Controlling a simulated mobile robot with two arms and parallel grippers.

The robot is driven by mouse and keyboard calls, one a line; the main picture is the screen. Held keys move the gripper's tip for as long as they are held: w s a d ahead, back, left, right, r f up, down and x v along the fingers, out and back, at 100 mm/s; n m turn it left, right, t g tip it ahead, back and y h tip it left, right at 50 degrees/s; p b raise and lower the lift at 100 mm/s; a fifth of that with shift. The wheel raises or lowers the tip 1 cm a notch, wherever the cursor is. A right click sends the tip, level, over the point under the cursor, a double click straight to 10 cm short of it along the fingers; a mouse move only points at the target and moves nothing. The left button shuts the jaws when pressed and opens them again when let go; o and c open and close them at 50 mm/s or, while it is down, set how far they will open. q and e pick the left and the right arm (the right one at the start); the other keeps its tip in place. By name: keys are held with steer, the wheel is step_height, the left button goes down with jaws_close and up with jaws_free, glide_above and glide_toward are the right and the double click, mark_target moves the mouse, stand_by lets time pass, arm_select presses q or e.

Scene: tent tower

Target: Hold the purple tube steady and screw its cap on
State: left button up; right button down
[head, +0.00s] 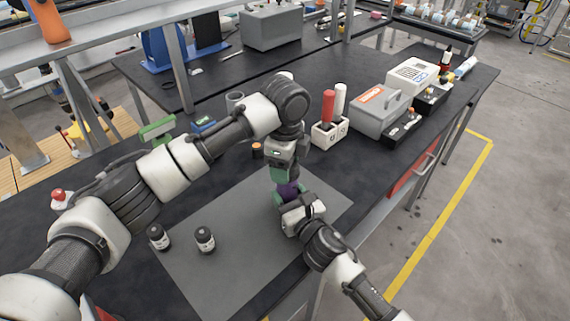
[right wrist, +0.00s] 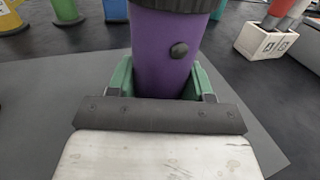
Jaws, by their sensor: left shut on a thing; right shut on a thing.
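The purple tube (head: 288,189) stands upright above the grey mat (head: 225,270). My right gripper (head: 284,197) is shut on it low down, its green fingers on both sides. In the right wrist view the tube (right wrist: 163,55) fills the upper middle, with a dark round knob on its side and a black cap or collar (right wrist: 178,4) at the top, cut off by the frame. My left gripper (head: 280,173) points down right above the tube, shut on what seems to be the cap, mostly hidden by its green fingers. I cannot tell how the cap sits on the tube.
Two dark bottles, a left one (head: 158,237) and a right one (head: 204,240), stand on or near the mat's left part. A white rack (head: 328,134) with red and white tubes stands behind to the right, beside a grey case (head: 378,112). The mat's front is clear.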

arm_select(q)
steer(key=m, duration=0.6)
steer(key=shift+w, duration=0.15)
steer(key=m, duration=0.4)
steer(key=shift+d, duration=0.1)
steer(key=m, duration=0.4)
steer(key=shift+d, duration=0.1)
steer(key=m, duration=0.5)
steer(key=shift+d+m, duration=0.1)
steer(key=shift+m, duration=0.2)
steer(key=o, duration=1)
steer(key=shift+c, duration=0.2)
step_height(320, 180, up, 12)
